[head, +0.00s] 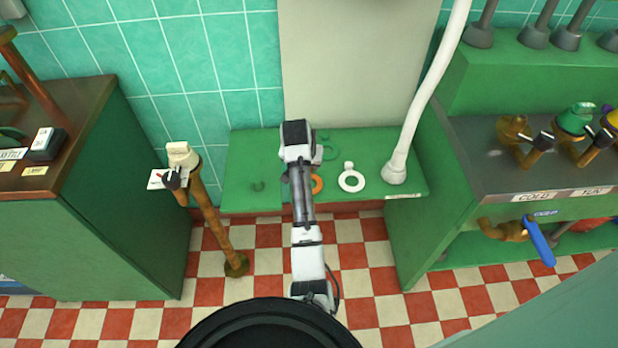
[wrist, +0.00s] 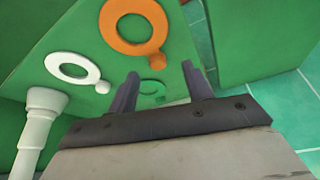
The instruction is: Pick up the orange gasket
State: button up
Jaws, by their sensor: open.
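The orange gasket (head: 317,185) is a flat ring with a small round tab. It lies on the green bench (head: 245,160), partly hidden by my arm in the head view. In the wrist view the orange gasket (wrist: 109,30) shows large at the top, beyond the fingertips and apart from them. My gripper (wrist: 160,70) is open, with nothing between its two dark fingers. In the head view my arm reaches over the bench, and its wrist end hides the fingers.
A white gasket (head: 342,183) lies right of the orange one, beside a white pipe (head: 396,170). A green gasket (wrist: 153,88) shows near the fingertips in the wrist view. Green cabinets flank the bench.

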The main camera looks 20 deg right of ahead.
aim_at(318, 180)
jog(key=x, duration=0.4)
jog(key=shift+w+d, duration=0.15)
jog(key=shift+d, duration=0.25)
jog(key=c, duration=1)
